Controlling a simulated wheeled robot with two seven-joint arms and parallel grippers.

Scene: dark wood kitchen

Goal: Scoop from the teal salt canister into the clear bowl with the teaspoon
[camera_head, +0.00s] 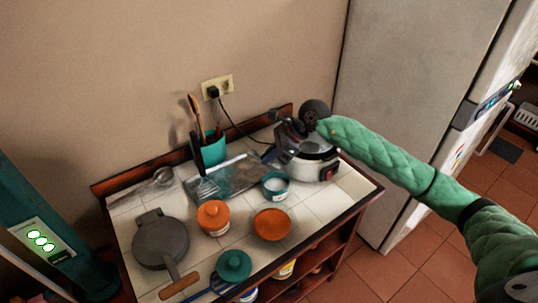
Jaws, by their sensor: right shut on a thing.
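The teal salt canister (275,187) stands open on the tiled top, with white contents showing. A teal round lid (234,266) lies near the front edge. A clear, see-through vessel (226,178), which looks like the clear bowl, is left of the canister; its outline is hard to make out. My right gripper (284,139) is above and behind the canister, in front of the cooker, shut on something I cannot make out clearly. A metal spoon-like utensil (161,176) lies at the back left; I cannot tell whether it is the teaspoon. My left gripper is out of view.
A white cooker (313,169) stands at the back right, beneath my right arm. A teal utensil holder (210,150) stands by the wall. Bare tiles show at the right.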

